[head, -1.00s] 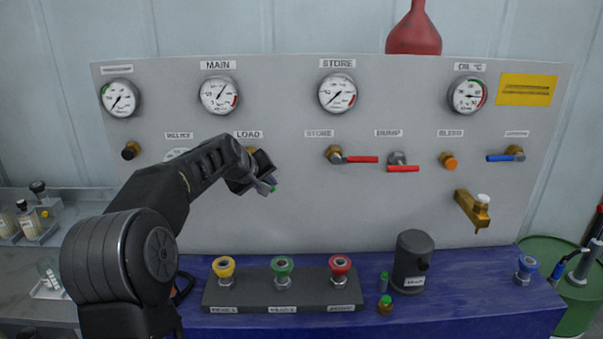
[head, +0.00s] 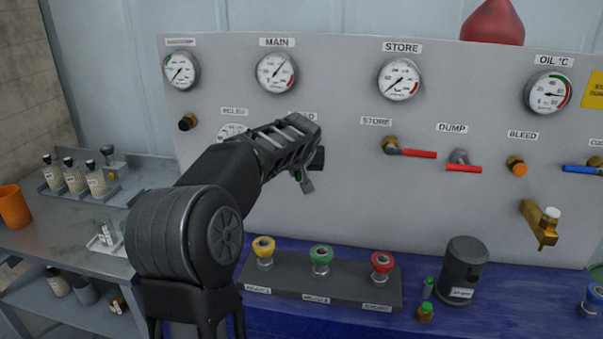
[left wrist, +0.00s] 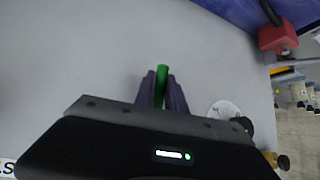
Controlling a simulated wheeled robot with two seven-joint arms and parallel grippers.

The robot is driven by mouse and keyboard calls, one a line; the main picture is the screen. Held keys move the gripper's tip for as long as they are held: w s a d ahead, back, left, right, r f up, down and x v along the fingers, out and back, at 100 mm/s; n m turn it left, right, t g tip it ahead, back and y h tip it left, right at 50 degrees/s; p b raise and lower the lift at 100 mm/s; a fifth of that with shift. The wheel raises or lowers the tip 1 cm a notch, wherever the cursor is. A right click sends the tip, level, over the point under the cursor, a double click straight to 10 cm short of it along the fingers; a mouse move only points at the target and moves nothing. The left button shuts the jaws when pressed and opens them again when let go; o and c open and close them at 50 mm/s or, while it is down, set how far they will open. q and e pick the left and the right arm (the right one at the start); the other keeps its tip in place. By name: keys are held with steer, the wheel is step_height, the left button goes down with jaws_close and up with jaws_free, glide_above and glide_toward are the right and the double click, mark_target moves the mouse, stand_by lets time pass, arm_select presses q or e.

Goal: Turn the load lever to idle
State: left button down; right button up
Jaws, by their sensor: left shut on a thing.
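The load lever's green handle (left wrist: 161,84) shows in the left wrist view between the two dark fingers of my left gripper (left wrist: 163,92), which is shut on it. In the head view my left gripper (head: 309,180) is in front of the grey panel, just below the partly covered LOAD label (head: 302,115). There the gripper and arm hide the lever and its valve, so I cannot tell its exact angle. My right gripper is not in view.
Red STORE (head: 418,153) and DUMP (head: 463,169) levers are to the right on the panel (head: 340,210). Below, a dark block (head: 330,297) carries yellow, green and red couplings. A side table (head: 60,228) with bottles stands at left.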

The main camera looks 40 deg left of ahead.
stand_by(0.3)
arm_select(q)
steer(key=c, duration=1.4)
jaws_free()
steer(key=shift+s+d+r, duration=0.15)
steer(key=shift+d+r, duration=0.1)
steer(key=b+v, duration=0.2)
steer(key=v, duration=0.5)
